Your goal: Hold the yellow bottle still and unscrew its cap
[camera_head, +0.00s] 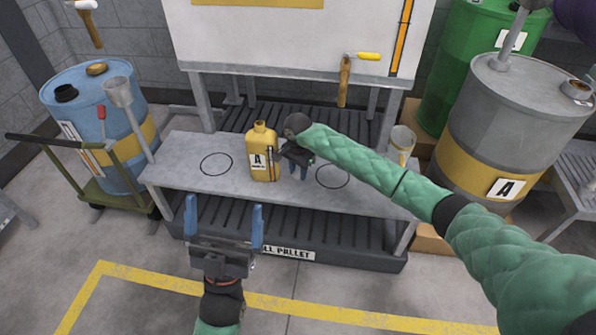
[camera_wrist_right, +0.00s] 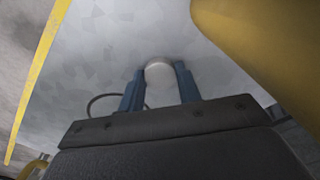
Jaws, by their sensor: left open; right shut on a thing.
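The yellow bottle (camera_head: 262,155) stands upright on the grey bench, its label facing me. Its narrow neck shows at the top with no separate cap visible on it. My right gripper (camera_head: 297,170) points down just right of the bottle, low over the bench. In the right wrist view its blue fingers (camera_wrist_right: 160,80) are shut on a pale round cap (camera_wrist_right: 159,73), and the bottle's yellow side (camera_wrist_right: 255,40) fills the upper right. I cannot tell whether the cap touches the bench. My left gripper (camera_head: 223,215) is open and empty in front of the bench, apart from the bottle.
The bench top (camera_head: 185,148) has two drawn circles, left of the bottle and right of my right gripper. A funnel (camera_head: 402,140) stands at its right end. A blue drum (camera_head: 95,110) on a cart is at left; grey (camera_head: 510,125) and green (camera_head: 480,50) drums are at right.

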